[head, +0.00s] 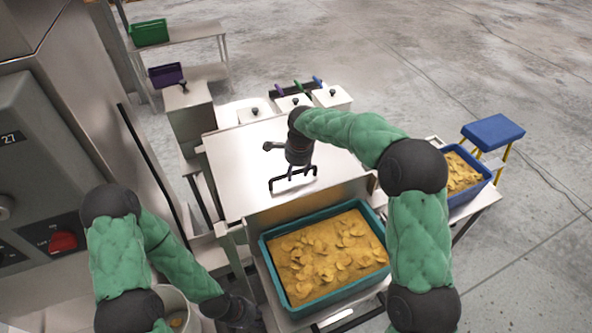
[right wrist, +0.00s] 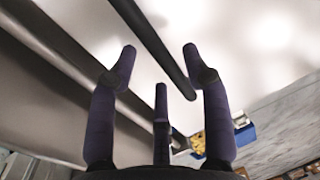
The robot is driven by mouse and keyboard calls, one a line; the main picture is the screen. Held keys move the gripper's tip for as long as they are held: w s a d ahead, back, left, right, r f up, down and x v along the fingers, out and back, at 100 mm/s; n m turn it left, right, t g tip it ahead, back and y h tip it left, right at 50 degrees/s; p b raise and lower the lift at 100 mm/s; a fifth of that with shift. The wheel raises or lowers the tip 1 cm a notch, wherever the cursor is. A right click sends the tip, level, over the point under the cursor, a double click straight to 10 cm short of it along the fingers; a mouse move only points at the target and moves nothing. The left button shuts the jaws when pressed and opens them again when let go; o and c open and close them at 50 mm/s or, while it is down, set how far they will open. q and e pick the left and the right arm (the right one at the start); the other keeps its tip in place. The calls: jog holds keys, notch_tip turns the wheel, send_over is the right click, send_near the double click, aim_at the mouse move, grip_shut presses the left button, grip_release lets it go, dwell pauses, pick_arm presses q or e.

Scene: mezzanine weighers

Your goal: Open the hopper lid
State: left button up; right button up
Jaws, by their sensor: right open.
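The hopper lid (head: 241,163) is a flat pale steel panel in the middle of the head view, lying closed over the box behind the teal tub. A black bar handle (head: 293,180) is near its front edge. My right gripper (head: 297,160) is above the lid at the handle, pointing down. In the right wrist view its dark fingers (right wrist: 160,75) are spread, and the dark handle bar (right wrist: 150,42) runs between them; I cannot tell if they touch it. My left gripper (head: 240,314) is low at the bottom, away from the lid; its fingers are unclear.
A teal tub (head: 264,262) of yellow chips sits in front of the lid. A blue tub (head: 487,181) of chips and a blue stool (head: 493,131) are at right. Small lidded bins (head: 332,97) stand behind. A grey control cabinet (head: 40,140) blocks the left.

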jog(key=shift+w+f, duration=0.15)
jog(key=shift+f, duration=0.1)
grip_shut()
jog(key=w+a+r+p, duration=0.1)
jog(key=w+r+p, duration=0.3)
jog(key=r+p, duration=0.6)
jog(key=w+a+r+p, duration=0.2)
jog(key=w+r+p, duration=0.3)
jog(key=r+p, duration=0.5)
jog(key=shift+w+a, duration=0.15)
jog(key=shift+w, duration=0.1)
